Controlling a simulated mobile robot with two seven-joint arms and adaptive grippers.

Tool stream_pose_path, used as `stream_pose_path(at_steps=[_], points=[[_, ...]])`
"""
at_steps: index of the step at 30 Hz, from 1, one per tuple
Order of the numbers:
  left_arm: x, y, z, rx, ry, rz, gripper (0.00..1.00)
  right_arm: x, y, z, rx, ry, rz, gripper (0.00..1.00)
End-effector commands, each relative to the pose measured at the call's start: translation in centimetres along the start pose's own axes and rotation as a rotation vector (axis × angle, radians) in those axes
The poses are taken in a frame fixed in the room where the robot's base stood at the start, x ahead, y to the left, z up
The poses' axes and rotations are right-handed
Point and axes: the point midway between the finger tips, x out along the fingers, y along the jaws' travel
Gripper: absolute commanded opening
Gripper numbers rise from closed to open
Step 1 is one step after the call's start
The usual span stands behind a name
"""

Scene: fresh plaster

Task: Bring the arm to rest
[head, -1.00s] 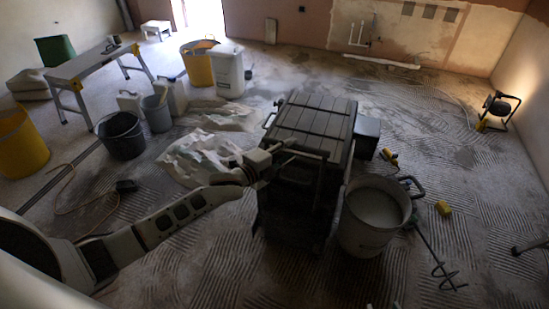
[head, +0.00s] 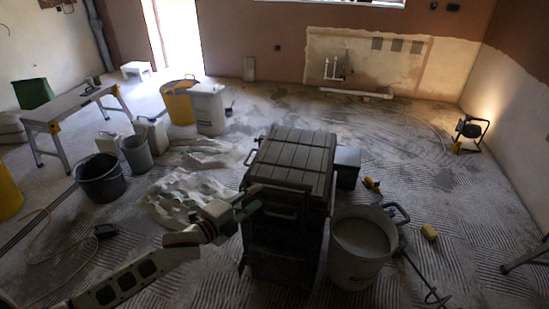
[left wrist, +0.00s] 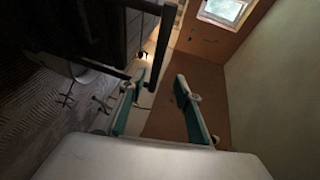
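My left gripper (head: 250,200) is in front of the upper left of a dark cabinet-like box (head: 290,150) with a slatted top. In the head view a bar handle (head: 280,213) shows on the box's shaded front, close right of the gripper. My right gripper is not in view.
A whitish bucket (head: 360,250) with a stirring tool beside it stands right of the box. Crumpled pale sheeting (head: 175,195) lies left. A black bucket (head: 100,178) and trestle bench (head: 75,103) stand farther left. A work lamp (head: 470,130) is lit at right.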

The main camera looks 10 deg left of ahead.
Motion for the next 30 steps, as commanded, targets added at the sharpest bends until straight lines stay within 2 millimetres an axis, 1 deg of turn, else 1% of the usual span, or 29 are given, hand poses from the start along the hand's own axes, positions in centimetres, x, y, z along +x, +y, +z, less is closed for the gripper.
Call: stream_pose_path(at_steps=[2, 4, 5, 8, 11, 12, 14, 15, 17, 18, 21, 24, 25, 27, 30], points=[[0.0, 0.1, -0.1, -0.004, 0.000, 0.001, 0.33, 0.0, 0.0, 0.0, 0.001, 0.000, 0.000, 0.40], [-0.3, 0.7, -0.4, -0.032, -0.001, 0.007, 0.33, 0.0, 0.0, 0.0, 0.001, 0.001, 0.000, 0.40], [-0.5, 1.2, -0.7, -0.055, -0.002, 0.012, 0.33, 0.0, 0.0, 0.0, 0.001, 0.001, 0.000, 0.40], [-1.8, 3.8, -2.1, -0.195, -0.013, 0.038, 0.33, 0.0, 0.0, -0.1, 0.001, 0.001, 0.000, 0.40], [-4.1, 7.6, -3.8, -0.411, -0.047, 0.077, 0.33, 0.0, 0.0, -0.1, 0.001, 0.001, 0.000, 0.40], [-5.3, 9.3, -4.6, -0.509, -0.068, 0.094, 0.33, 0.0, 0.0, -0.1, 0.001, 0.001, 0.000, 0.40], [-7.1, 11.7, -5.5, -0.652, -0.105, 0.117, 0.33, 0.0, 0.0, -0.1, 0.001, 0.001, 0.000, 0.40], [-8.4, 13.2, -6.0, -0.747, -0.133, 0.130, 0.33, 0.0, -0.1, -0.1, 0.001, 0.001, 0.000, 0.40], [-10.5, 15.4, -6.8, -0.883, -0.182, 0.150, 0.33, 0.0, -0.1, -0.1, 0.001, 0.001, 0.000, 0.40], [-11.9, 16.8, -7.2, -0.969, -0.216, 0.160, 0.33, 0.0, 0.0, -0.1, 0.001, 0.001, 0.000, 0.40], [-15.4, 19.9, -8.0, -1.154, -0.303, 0.179, 0.33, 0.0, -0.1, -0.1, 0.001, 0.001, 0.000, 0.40], [-18.1, 22.0, -8.5, -1.289, -0.376, 0.186, 0.33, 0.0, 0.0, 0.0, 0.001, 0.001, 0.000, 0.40], [-18.7, 22.5, -8.6, -1.319, -0.393, 0.187, 0.33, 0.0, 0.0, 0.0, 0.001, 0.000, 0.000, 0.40], [-19.9, 23.3, -8.7, -1.369, -0.425, 0.188, 0.33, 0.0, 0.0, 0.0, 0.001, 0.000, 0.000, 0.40], [-20.6, 23.8, -8.9, -1.404, -0.446, 0.187, 0.33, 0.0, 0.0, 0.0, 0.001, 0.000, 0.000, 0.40]])
